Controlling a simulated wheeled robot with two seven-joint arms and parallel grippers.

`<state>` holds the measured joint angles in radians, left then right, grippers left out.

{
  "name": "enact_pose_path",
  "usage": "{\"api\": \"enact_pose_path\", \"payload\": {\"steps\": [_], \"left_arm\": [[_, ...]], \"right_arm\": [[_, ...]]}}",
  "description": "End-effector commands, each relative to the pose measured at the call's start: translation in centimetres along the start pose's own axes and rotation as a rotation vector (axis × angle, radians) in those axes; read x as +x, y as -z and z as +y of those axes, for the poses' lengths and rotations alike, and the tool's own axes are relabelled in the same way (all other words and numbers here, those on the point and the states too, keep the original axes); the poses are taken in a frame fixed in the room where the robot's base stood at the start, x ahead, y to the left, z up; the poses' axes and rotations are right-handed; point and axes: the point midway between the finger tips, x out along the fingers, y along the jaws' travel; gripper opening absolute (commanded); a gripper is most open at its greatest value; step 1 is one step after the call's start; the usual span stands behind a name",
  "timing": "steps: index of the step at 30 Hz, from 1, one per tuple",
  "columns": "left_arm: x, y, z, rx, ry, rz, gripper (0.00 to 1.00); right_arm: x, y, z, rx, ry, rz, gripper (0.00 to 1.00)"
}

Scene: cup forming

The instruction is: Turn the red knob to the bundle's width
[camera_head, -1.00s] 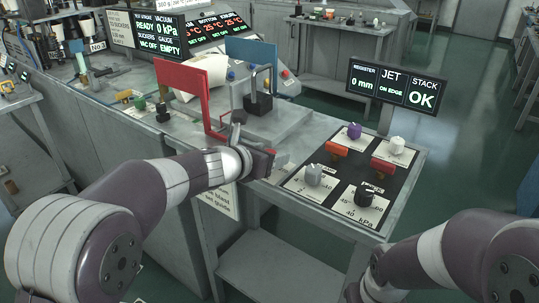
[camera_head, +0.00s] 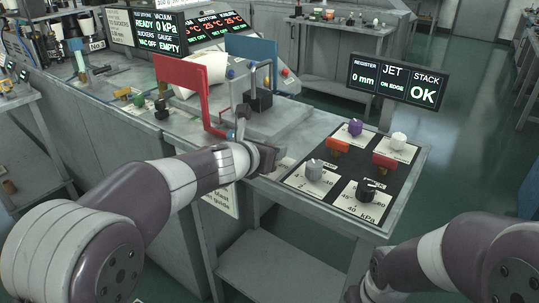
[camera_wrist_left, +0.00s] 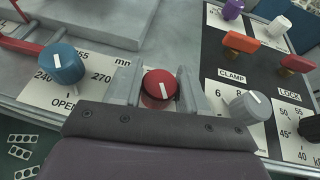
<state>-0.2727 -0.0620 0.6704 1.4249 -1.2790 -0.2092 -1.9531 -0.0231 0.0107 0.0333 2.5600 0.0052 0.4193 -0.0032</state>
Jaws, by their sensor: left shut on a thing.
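In the left wrist view the red knob (camera_wrist_left: 160,88) has a white pointer line and sits between the fingers of my left gripper (camera_wrist_left: 160,90). The fingers are shut on its sides. In the head view my left gripper (camera_head: 266,158) is at the front edge of the bench, and the red knob is hidden behind it. My right gripper is out of view; only my right arm shows.
A blue knob (camera_wrist_left: 62,64) with a 240–270 mm scale is left of the red knob. A grey knob (camera_wrist_left: 248,106) is close on the right. The panel (camera_head: 325,190) also has purple, white and black knobs and two orange-red levers. The display (camera_head: 392,82) reads 0 mm, OK.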

Motion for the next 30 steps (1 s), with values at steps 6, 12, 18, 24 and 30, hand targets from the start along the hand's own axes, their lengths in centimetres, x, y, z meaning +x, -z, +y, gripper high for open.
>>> {"api": "enact_pose_path", "payload": {"steps": [6, 12, 18, 24, 30], "left_arm": [[0.3, 0.6, -0.2, -0.066, -0.159, -0.003, 0.12], [0.2, 0.3, -0.2, -0.139, -0.334, -0.001, 0.12], [0.1, 0.0, -0.1, -0.206, -0.496, 0.001, 0.12], [-0.1, -0.2, 0.0, -0.259, -0.626, 0.001, 0.12], [-0.1, -0.2, 0.0, -0.296, -0.714, 0.0, 0.12]], "right_arm": [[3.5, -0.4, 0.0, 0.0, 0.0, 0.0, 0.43], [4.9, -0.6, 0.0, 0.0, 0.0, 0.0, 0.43], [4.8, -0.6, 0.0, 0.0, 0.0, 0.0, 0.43], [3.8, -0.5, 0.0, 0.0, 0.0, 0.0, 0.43], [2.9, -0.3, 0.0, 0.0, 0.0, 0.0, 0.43]]}}
